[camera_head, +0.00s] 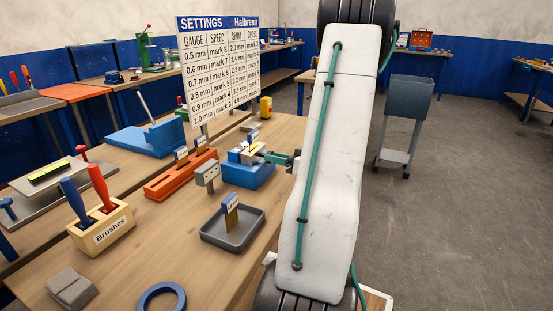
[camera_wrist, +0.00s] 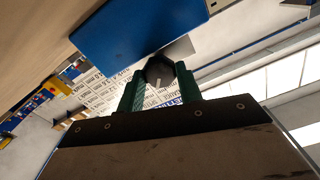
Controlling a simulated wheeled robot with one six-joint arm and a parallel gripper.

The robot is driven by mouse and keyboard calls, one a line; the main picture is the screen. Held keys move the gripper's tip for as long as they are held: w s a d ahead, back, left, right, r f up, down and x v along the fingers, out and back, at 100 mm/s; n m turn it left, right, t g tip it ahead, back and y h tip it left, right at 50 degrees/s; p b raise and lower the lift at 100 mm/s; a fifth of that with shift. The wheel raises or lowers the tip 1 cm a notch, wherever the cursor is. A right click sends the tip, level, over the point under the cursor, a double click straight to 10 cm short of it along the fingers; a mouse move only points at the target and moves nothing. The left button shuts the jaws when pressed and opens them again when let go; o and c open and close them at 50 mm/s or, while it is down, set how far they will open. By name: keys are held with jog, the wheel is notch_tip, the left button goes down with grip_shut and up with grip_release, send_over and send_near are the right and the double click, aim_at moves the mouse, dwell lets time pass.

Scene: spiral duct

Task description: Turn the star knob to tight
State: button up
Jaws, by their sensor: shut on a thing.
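The star knob (camera_wrist: 159,69) is dark, with a pale line on its face, and sits beside a blue block in the wrist view. My gripper (camera_wrist: 160,82) has its two green fingers on either side of the knob and is shut on it. In the head view my gripper (camera_head: 275,158) reaches in from the right to the blue fixture (camera_head: 245,175) on the bench. The knob itself is too small and covered to make out there. I cannot tell how tight it is.
A settings board (camera_head: 218,70) stands behind the fixture. An orange rail (camera_head: 180,177) lies left of it, and a grey tray (camera_head: 233,228) with a labelled piece is in front. Floor at right is clear around a grey cart (camera_head: 405,105).

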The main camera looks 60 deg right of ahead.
jog(key=m, duration=0.6)
jog(key=shift+m, duration=0.4)
jog(key=m, duration=0.6)
jog(key=shift+f, duration=0.1)
jog(key=m, duration=0.3)
jog(key=shift+m, duration=0.4)
jog(key=m, duration=0.3)
jog(key=shift+f+m, duration=0.1)
jog(key=shift+m, duration=0.3)
jog(key=m, duration=0.5)
jog(key=shift+m, duration=0.7)
jog(key=shift+f, duration=0.1)
jog(key=o, duration=1)
